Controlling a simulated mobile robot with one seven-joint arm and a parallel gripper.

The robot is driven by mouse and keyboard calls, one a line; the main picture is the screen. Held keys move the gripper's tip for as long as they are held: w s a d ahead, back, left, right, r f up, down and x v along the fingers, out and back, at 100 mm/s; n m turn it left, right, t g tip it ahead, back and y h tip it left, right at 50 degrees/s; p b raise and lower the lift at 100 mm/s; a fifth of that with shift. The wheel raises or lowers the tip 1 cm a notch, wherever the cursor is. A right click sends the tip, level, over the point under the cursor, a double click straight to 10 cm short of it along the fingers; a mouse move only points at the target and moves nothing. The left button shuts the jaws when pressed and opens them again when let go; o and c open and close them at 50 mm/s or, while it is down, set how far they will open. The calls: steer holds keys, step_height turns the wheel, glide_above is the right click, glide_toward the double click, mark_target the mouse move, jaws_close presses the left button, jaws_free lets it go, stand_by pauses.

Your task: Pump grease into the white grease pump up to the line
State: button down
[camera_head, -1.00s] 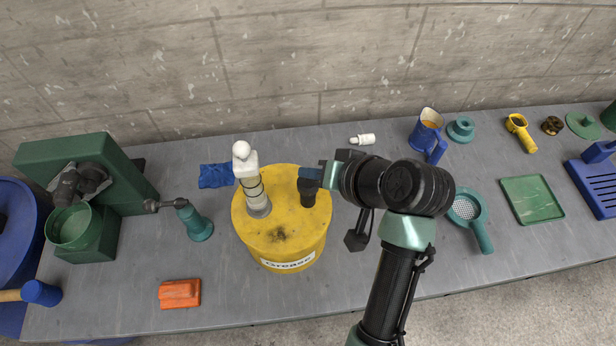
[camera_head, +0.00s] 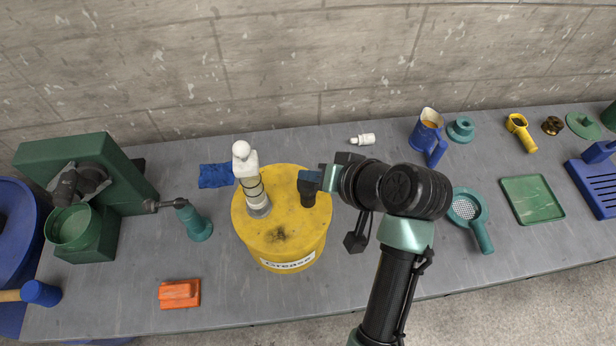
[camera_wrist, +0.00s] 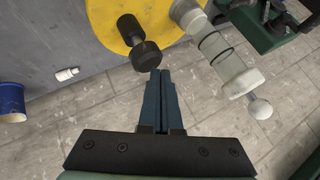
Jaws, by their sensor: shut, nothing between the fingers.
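The white grease pump (camera_head: 250,185) stands upright on the lid of the yellow drum labelled Grease (camera_head: 282,240). It has a pale cylinder with dark rings and a white ball on top. A black knobbed handle (camera_head: 308,197) stands on the same lid, right of the pump. My gripper (camera_head: 310,181) is shut and empty, its tips at the top of the black handle. In the wrist view the shut fingers (camera_wrist: 161,75) end at the edge of the black knob (camera_wrist: 145,55); I cannot tell if they touch. The pump (camera_wrist: 222,60) is to the right there. The grease level is not discernible.
A white bottle (camera_head: 363,139) and a blue jug (camera_head: 427,128) are at the back right. The wall (camera_head: 300,60) is behind the bench.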

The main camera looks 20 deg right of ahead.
mark_target(311, 186)
steer(key=shift+f+b, duration=0.6)
steer(key=shift+f, duration=0.7)
stand_by(1.1)
steer(key=shift+r, duration=0.15)
steer(key=shift+r+p, duration=1.55)
steer(key=shift+p, duration=0.35)
step_height(311, 186, up, 5)
steer(key=p, duration=0.5)
steer(key=shift+r, duration=0.1)
